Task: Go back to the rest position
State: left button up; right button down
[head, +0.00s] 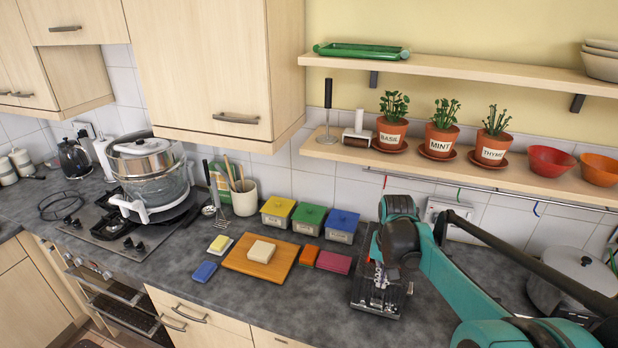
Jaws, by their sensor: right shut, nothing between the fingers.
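My right arm comes in from the right edge and bends down over the counter. Its right gripper (378,292) points down in front of a dark metallic thing, right of the pink sponge. The gripper is shut with nothing in it. The arm partly hides the counter and wall behind it. My left gripper is not in view.
A wooden board (237,263) with a pale block (262,251) lies on the counter (205,310), among several coloured sponges and lidded boxes. A large pot (570,285) stands right of my arm. A shelf (460,170) with potted herbs runs above it.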

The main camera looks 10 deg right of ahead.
jog(key=s+a+f+n+t+b, duration=0.6)
jog(key=s+a+f+b, duration=0.7)
jog(key=s, duration=0.3)
jog(key=shift+a+f+y+b, duration=0.25)
jog(key=shift+a+y+b, duration=0.05)
jog(key=shift+b, duration=0.55)
